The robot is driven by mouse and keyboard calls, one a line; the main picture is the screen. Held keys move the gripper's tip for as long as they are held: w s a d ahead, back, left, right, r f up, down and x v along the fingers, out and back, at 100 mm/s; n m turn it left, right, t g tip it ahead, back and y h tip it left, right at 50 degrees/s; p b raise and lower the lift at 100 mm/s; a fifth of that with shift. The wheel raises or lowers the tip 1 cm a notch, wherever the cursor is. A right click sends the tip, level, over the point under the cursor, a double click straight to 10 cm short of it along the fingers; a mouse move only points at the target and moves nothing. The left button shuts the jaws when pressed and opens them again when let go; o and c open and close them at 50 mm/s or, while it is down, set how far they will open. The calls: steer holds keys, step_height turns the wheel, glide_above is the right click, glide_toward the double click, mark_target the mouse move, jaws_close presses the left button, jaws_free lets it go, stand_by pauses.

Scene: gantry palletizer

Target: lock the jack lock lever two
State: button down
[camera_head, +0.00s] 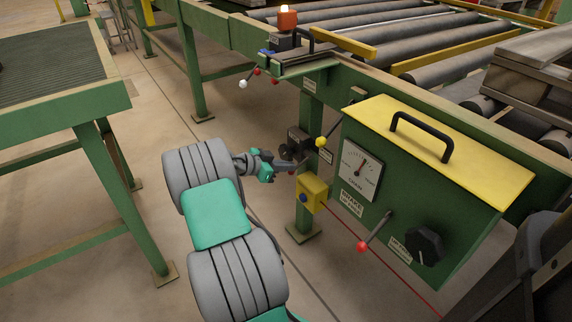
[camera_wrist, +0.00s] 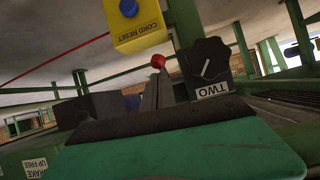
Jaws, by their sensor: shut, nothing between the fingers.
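In the wrist view, which is turned over, a black knob (camera_wrist: 205,62) with a white pointer line sits above a plate marked TWO (camera_wrist: 212,90). A red ball (camera_wrist: 158,61) shows just beyond my fingertips, beside that knob; I cannot tell whether they touch it, and its shaft is hidden. In the head view my gripper (camera_head: 297,164) is shut and empty at the green post, beside a small dark block (camera_head: 298,140). A bit of red (camera_head: 291,172) shows by the fingers. The lever's own position is not clear.
A yellow cord reset box (camera_head: 312,193) with a blue button is just below my gripper, close to the fingers. A yellow-topped control panel (camera_head: 430,150) with a gauge, a red-ball lever (camera_head: 363,246) and a yellow-ball lever (camera_head: 321,142) stands to the right. A green table (camera_head: 60,120) is left.

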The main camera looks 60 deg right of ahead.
steer(key=f+b, duration=0.2)
steer(key=f, duration=0.1)
steer(key=f+b, duration=0.1)
steer(key=f, duration=0.1)
steer(key=shift+s+f, duration=0.1)
steer(key=shift+s, duration=0.25)
steer(key=shift+f, duration=0.1)
stand_by(0.3)
step_height(320, 180, up, 5)
steer(key=p, duration=0.4)
steer(key=w+a+f+p, duration=0.1)
steer(key=w+a+f, duration=0.3)
steer(key=a, duration=0.4)
steer(key=shift+w+a, duration=0.2)
steer(key=shift+w, duration=0.3)
